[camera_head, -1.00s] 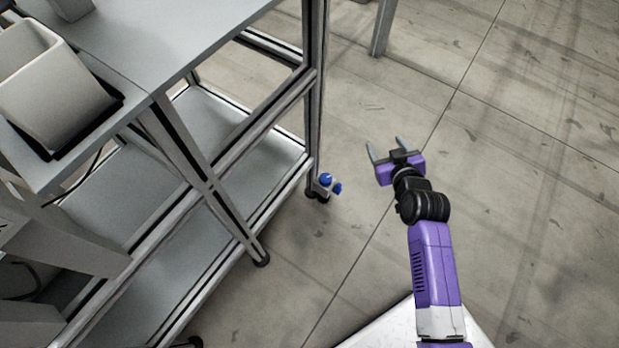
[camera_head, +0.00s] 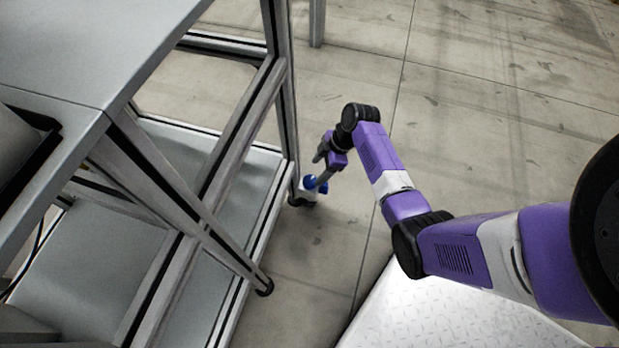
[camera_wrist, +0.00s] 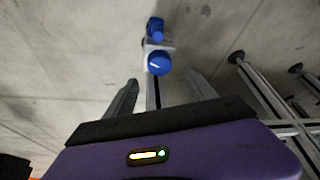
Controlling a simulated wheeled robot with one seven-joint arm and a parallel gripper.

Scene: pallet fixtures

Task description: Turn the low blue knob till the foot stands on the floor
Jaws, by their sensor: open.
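In the wrist view, a round blue knob (camera_wrist: 159,62) with a white mark lies ahead, with a second blue knob (camera_wrist: 155,29) beyond. My gripper (camera_head: 321,168) is open, its fingers pointing at the knobs. The wrist view shows the fingers apart, short of the round knob. Whether the foot touches the floor is unclear.
The metal rack (camera_head: 235,165) with shelves stands left of my gripper. Another rack foot (camera_head: 265,287) stands nearer to me. A grey table top (camera_head: 90,45) is above left. The concrete floor (camera_head: 470,120) to the right is clear.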

